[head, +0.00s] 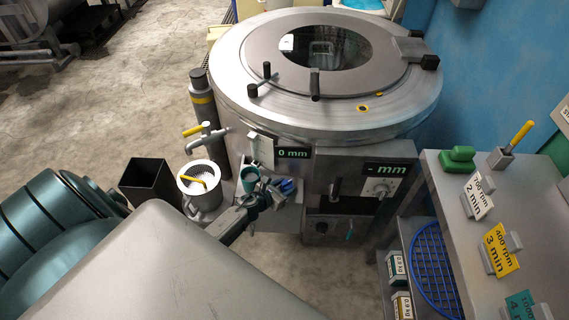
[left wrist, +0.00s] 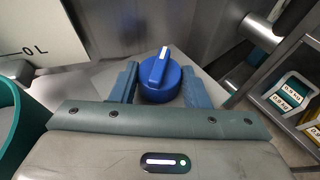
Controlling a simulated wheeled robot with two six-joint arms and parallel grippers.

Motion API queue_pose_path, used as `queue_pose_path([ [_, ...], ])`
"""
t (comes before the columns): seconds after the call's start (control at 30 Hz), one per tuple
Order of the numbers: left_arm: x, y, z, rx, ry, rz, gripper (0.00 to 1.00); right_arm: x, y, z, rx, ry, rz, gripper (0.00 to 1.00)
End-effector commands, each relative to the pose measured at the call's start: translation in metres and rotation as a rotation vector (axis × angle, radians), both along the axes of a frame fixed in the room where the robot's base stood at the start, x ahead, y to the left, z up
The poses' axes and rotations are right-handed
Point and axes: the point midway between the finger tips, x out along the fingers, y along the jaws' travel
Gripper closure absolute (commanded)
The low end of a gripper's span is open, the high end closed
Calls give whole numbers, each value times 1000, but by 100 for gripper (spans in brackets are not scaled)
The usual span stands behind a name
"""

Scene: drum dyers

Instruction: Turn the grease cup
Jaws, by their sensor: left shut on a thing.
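The grease cup is a round blue cap with a raised grip bar and a white mark, seen in the left wrist view (left wrist: 158,84). In the head view its blue top (head: 288,186) shows just past my left gripper (head: 272,192), on a small ledge at the front of the drum machine (head: 330,125). My left gripper, also seen in the left wrist view (left wrist: 160,88), has one finger on each side of the cap and is shut on it. The cap's lower part is hidden behind the gripper body. My right gripper is not in view.
A teal cup (head: 249,178) stands close left of the gripper. A shelf table (head: 440,195) is at right. Open floor lies at upper left.

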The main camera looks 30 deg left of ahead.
Motion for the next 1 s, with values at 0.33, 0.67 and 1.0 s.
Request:
queue_pose_path([
  [0.33,2,1,2,3,-3,2,37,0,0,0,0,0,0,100],
  [0.67,-2,1,2,2,-1,1,37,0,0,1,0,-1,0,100],
  [1.0,-52,7,23,4,-1,-1,37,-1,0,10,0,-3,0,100],
])
